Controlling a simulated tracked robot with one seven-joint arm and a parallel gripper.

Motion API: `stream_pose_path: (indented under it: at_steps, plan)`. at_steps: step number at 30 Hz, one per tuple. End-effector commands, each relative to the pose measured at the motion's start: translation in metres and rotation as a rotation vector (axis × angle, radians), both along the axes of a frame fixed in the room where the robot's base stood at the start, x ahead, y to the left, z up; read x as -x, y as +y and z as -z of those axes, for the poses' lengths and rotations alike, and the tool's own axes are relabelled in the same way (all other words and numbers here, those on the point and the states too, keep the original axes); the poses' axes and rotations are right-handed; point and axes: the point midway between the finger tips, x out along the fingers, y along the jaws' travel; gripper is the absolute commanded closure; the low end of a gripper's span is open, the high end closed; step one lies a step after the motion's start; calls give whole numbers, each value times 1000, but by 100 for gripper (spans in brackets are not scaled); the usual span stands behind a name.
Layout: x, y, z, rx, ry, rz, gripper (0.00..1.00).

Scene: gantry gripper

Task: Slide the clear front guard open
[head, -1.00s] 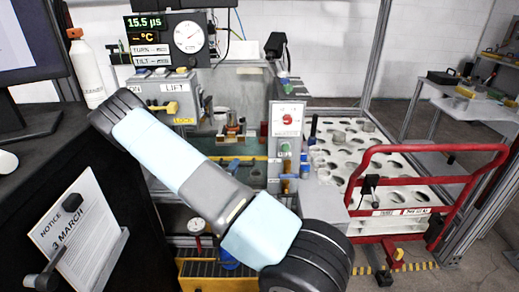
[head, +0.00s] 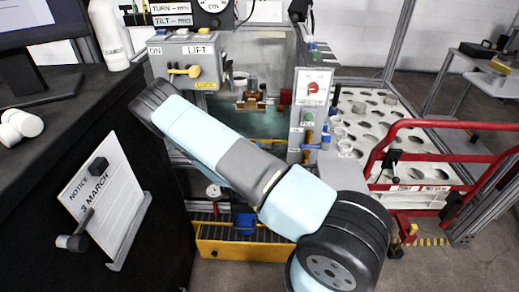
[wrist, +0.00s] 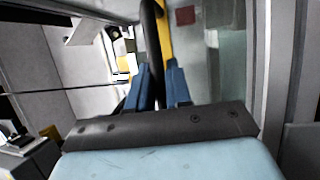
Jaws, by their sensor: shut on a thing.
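In the wrist view my gripper (wrist: 158,85) has its two blue fingers closed around a long black bar (wrist: 153,45), which looks like the guard's handle. A yellow strip runs beside the bar. Right of it is a clear, greenish panel (wrist: 215,75), apparently the front guard. In the head view my arm crosses the front of the machine and hides my gripper, the bar and most of the guard. The greenish tank area (head: 268,122) shows behind the arm. I cannot tell how far the guard stands open.
A control box (head: 188,62) with a yellow lever is above my arm. A grey post with a red dial (head: 313,88) stands right of the tank. A red-railed cart (head: 440,125) is at the right, a black desk (head: 100,110) at the left. A yellow tray (head: 245,243) is low down.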

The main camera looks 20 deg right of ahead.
Motion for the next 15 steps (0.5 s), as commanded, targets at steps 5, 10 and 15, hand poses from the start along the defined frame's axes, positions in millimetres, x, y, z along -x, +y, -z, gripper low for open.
stream_pose_path:
  at_steps: [5, 10, 15]
  plan:
    - [2, -5, -1, 4, 1, 10, 69]
    - [2, -3, -1, 3, 1, 7, 60]
    - [2, -1, 0, 2, 1, 5, 60]
